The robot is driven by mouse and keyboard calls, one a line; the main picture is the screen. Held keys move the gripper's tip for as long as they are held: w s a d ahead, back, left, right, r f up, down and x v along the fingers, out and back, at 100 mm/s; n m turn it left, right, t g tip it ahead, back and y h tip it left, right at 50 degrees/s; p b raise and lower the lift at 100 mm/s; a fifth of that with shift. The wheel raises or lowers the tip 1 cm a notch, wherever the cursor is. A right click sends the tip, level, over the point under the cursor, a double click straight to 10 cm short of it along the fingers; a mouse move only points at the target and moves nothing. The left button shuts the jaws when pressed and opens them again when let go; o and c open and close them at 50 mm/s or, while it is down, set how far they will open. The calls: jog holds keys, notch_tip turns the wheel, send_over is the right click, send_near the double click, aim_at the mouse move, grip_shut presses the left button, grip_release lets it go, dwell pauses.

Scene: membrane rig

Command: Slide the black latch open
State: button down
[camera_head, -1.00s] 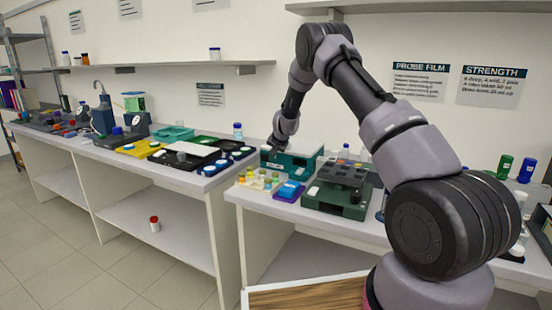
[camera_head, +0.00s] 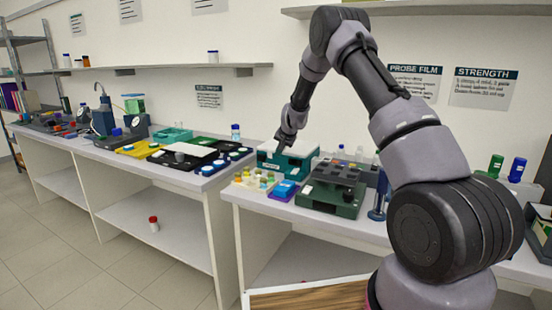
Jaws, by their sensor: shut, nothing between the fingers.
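My gripper (camera_head: 280,148) points down at the end of my arm, over the left part of the teal box (camera_head: 298,162). It is shut with nothing in it. The box stands near the left end of the right-hand bench and has a pale patch on its left side. I cannot tell whether the fingertips touch the box. The black latch cannot be made out at this size; it may be hidden by my gripper or too small to see.
A dark green rig (camera_head: 333,190) stands right of the teal box. A yellow rack of small vials (camera_head: 254,180) and a blue block (camera_head: 285,188) sit in front. Small bottles stand behind the rig.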

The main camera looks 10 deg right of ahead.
jog(key=v, duration=0.5)
jog(key=shift+s+r, duration=0.15)
jog(key=shift+s, duration=0.05)
jog(key=s+d+r+n+y, duration=0.1)
jog(key=s+d+r, duration=0.2)
jog(key=s+r, duration=1.8)
jog(key=s+d+r, duration=0.1)
jog(key=s+r, duration=0.1)
jog(key=s, duration=1.2)
jog(key=s+d+r+h, duration=0.1)
jog(key=s+d+r, duration=0.1)
jog(key=s, duration=1.2)
jog(key=shift+d+r+n, duration=0.2)
jog(key=shift+r+n, duration=0.2)
jog(key=shift+r, duration=0.25)
